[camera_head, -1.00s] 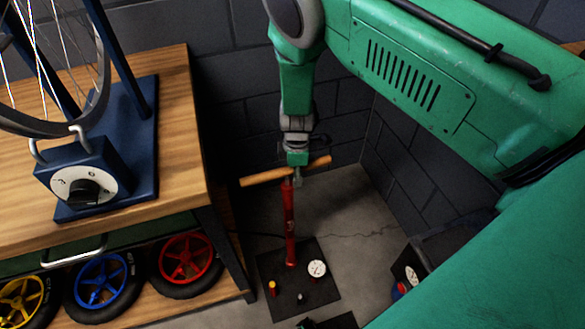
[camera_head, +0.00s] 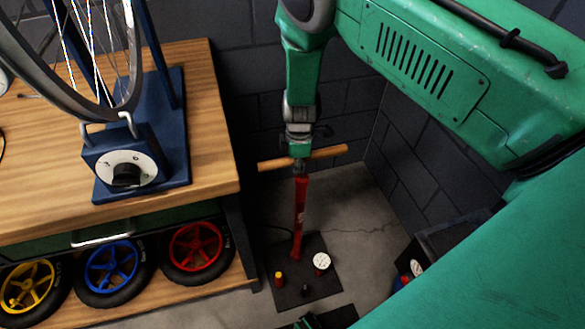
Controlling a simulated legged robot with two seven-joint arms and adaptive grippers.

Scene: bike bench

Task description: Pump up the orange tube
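A red floor pump (camera_head: 299,215) stands upright on a dark square mat or base plate (camera_head: 330,288) on the floor. Its wooden crossbar handle (camera_head: 328,153) sits close above the top of the red barrel. My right gripper (camera_head: 300,164) comes down from above onto the middle of the handle and appears shut around it; its fingertips are small and partly hidden. A round white gauge (camera_head: 321,261) is beside the pump's foot. I cannot make out an orange tube.
A wooden workbench (camera_head: 215,150) stands at left with a blue wheel stand (camera_head: 170,150). Wheels with yellow (camera_head: 28,286), blue (camera_head: 110,268) and red (camera_head: 194,246) hubs are on its lower shelf. Dark block walls (camera_head: 255,60) close in behind. Bare floor (camera_head: 350,215) shows right of the pump.

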